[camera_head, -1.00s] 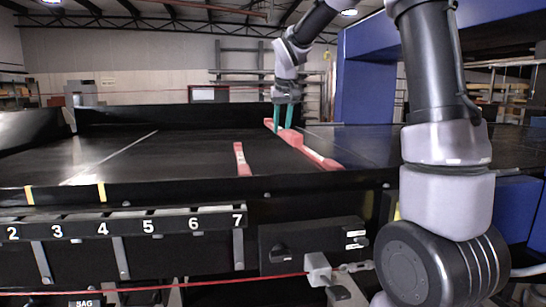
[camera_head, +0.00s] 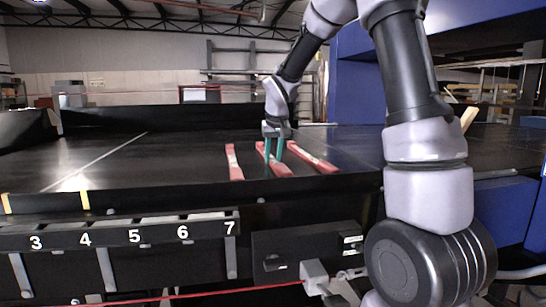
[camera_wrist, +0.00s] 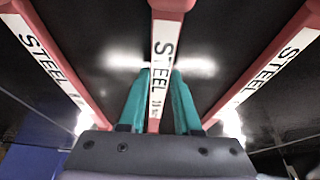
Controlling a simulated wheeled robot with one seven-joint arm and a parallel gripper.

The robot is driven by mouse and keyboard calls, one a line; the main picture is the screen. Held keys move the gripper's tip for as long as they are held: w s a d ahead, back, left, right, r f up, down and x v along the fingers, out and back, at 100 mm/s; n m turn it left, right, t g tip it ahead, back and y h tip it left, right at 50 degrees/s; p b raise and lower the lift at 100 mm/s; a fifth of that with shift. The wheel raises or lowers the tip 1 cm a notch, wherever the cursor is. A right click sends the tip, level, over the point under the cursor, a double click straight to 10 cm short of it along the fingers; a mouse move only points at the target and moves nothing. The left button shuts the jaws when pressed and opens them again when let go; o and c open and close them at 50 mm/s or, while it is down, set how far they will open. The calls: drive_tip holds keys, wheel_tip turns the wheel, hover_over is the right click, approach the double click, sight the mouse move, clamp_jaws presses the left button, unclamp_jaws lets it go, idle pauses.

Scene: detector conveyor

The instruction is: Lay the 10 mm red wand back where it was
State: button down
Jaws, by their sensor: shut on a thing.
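Three red wands with white STEEL labels lie side by side over the black conveyor belt (camera_head: 160,165). My gripper (camera_head: 273,160) points down with its teal fingers shut on the middle red wand (camera_head: 281,170). In the wrist view the middle wand (camera_wrist: 166,40) runs between the fingers (camera_wrist: 160,78); the small figures after STEEL are too unclear to read. The left wand (camera_head: 234,162) and right wand (camera_head: 312,157) are apart from my fingers, one on each side. I cannot tell whether the held wand touches the belt.
A numbered rail (camera_head: 135,236) runs along the conveyor's front edge, with a dark control box (camera_head: 300,255) to its right. A blue detector frame (camera_head: 350,92) stands to the right. The belt left of the wands is clear.

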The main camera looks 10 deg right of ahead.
drive_tip(key=shift+f, duration=0.15)
drive_tip(key=c, duration=0.6)
unclamp_jaws()
drive_tip(key=v, duration=1.1)
drive_tip(key=s+d+r+m+t+y, duration=0.1)
drive_tip(key=s+d+m, duration=0.1)
drive_tip(key=s, duration=1.1)
drive_tip(key=s+d+r+m+t+y, duration=0.1)
drive_tip(key=s+d+m, duration=0.1)
drive_tip(key=s, duration=1)
drive_tip(key=shift+s+d+t, duration=0.3)
drive_tip(key=shift+s+d, duration=0.1)
drive_tip(key=shift+d, duration=0.5)
